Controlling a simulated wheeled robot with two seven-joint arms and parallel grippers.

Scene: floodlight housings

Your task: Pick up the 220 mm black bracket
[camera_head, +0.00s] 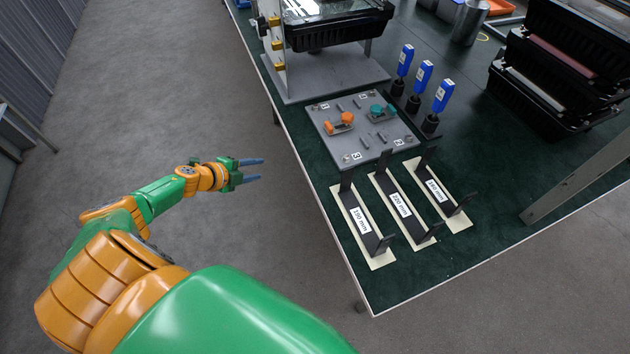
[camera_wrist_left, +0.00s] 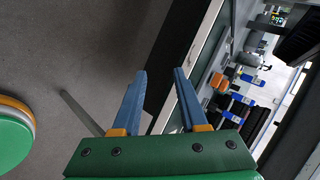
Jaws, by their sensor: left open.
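The 220 mm black bracket (camera_head: 387,184) is the middle one of three black brackets at the near end of the dark green table. It lies on a cream strip with upturned ends and a white "220 mm" label. My left gripper (camera_head: 262,169) is open and empty, out over the floor to the left of the table edge, apart from the bracket. In the left wrist view its two blue fingers (camera_wrist_left: 160,74) are spread with nothing between them. I cannot make out the bracket clearly in that view. My right gripper is not in view.
A 190 mm bracket (camera_head: 381,241) lies to the left of the middle one and another bracket (camera_head: 428,180) to its right. Behind them are a grey fixture plate (camera_head: 345,152) and several blue-handled tools (camera_head: 421,76). Stacked black crates (camera_head: 560,72) stand at the right.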

